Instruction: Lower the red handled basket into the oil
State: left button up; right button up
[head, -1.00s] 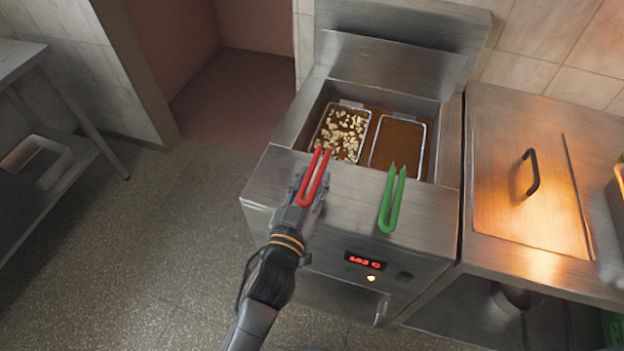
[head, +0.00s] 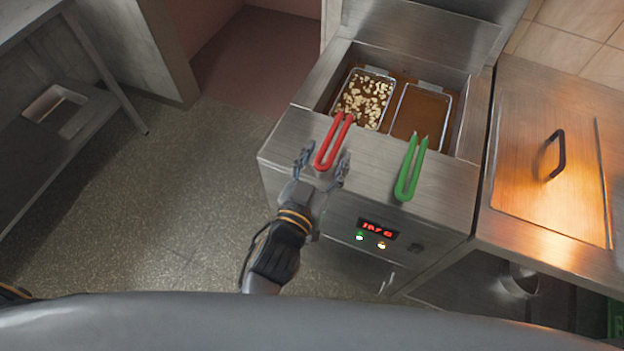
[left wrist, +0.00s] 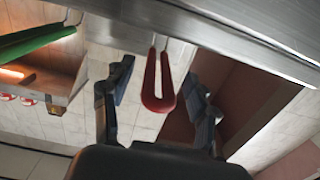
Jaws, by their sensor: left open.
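The red handled basket (head: 352,91) sits in the fryer's oil vat at the left, with pale pieces of food in it. Its red handle (head: 333,142) sticks out over the fryer's front edge. My left gripper (head: 322,164) is open around the handle's near end, apart from it. In the left wrist view the red handle (left wrist: 158,85) shows between the two spread fingers (left wrist: 158,105). The green handled basket (head: 420,108) is beside it in the brown oil (head: 462,95), and its green handle (head: 411,170) also hangs over the front. My right gripper is not seen.
The fryer (head: 285,150) has a lit red display (head: 377,230) on its front. A steel counter with a lid and black handle (head: 557,155) adjoins it at the right. A steel table (head: 30,22) stands at the far left. The floor between is clear.

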pick_arm(q)
jog(key=v, duration=0.9)
jog(key=shift+r, duration=0.1)
jog(key=s+a+f+g+y, duration=0.1)
jog(key=s+f+g, duration=0.2)
jog(key=f, duration=1.3)
jog(key=s+a+f+g+y, duration=0.15)
jog(key=f+g, duration=0.25)
jog(key=f, duration=1.2)
jog(key=s+a+f+g+y, duration=0.1)
jog(key=s+a+f+g, duration=0.3)
jog(key=s+a+f, duration=0.4)
jog(key=s+a+f+n+g+y, duration=0.1)
jog(key=s+a+f+g, duration=0.3)
jog(key=s+a+f, duration=0.5)
jog(key=s+f+y, duration=0.1)
jog(key=s+f, duration=0.4)
jog(key=s, duration=0.1)
jog(key=shift+s+a+f+g, duration=0.2)
jog(key=shift+s+g, duration=0.1)
